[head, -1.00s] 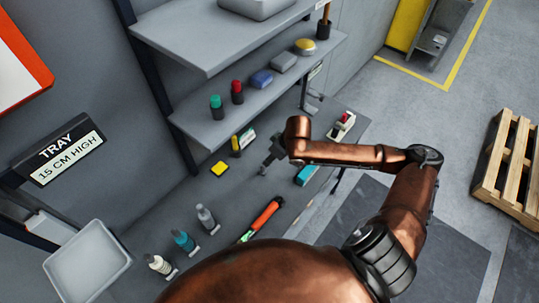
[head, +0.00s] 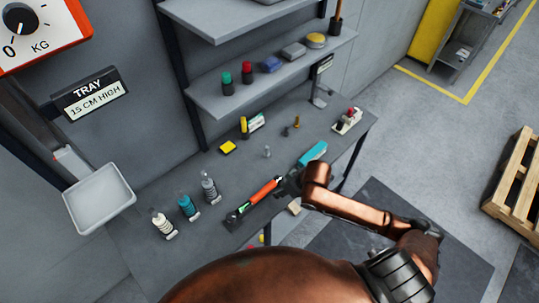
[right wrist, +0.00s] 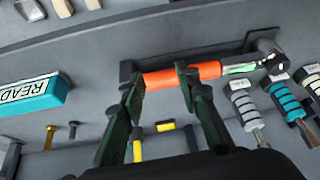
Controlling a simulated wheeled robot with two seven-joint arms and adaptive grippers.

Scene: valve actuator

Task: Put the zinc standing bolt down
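The zinc standing bolt (head: 267,151) is a small grey bolt upright on the grey bench in the head view. My left gripper is not in view.
A yellow block (head: 228,147), a teal box (head: 313,153) and the brass bolt (head: 297,121) are nearby. A shelf (head: 270,85) overhangs the back. A pale tray (head: 99,199) is at left.

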